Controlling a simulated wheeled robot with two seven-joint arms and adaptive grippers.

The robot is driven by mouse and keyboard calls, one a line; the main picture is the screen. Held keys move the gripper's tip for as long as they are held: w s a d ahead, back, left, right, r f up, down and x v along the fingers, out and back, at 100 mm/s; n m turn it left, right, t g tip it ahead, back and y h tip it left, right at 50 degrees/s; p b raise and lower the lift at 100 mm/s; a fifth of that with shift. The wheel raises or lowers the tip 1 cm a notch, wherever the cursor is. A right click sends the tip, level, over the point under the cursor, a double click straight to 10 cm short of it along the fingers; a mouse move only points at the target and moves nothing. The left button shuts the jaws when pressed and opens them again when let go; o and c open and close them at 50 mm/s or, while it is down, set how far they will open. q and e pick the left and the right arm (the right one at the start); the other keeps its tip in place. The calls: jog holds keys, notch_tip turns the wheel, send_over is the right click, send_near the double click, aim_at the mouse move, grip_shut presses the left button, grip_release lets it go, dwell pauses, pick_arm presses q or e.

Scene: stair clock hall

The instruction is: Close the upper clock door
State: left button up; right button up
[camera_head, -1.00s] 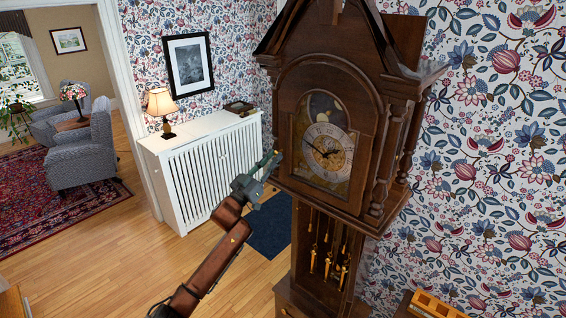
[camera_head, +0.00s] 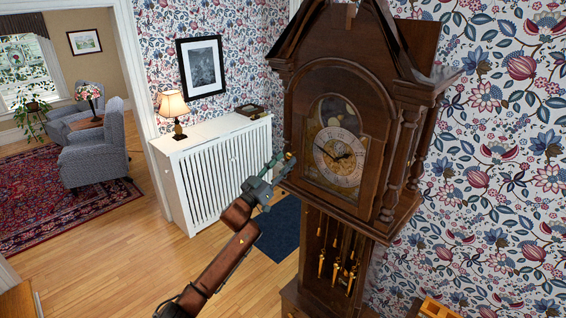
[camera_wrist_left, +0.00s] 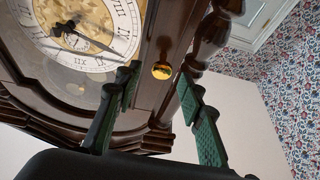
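The tall wooden clock has an upper door (camera_head: 382,150) with an arched glass pane over the round dial (camera_head: 338,157). The head view does not clearly show how wide any gap at the door's left edge is. A round brass knob (camera_wrist_left: 162,70) sits on the dark door frame in the left wrist view. My left gripper (camera_head: 286,160) is at the door's left edge, near the knob's height. In the wrist view its green-padded fingers (camera_wrist_left: 160,92) are apart, with the knob showing between them, seemingly just beyond the tips. My right gripper is not in view.
A white radiator cover (camera_head: 215,170) with a lit lamp (camera_head: 174,112) stands left of the clock. A dark blue mat (camera_head: 279,228) lies on the floor between them. Brass weights (camera_head: 335,270) hang in the lower case. Open floor lies to the left.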

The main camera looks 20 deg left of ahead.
pick_arm(q)
jog(key=v, duration=1.2)
jog(key=shift+a, duration=0.1)
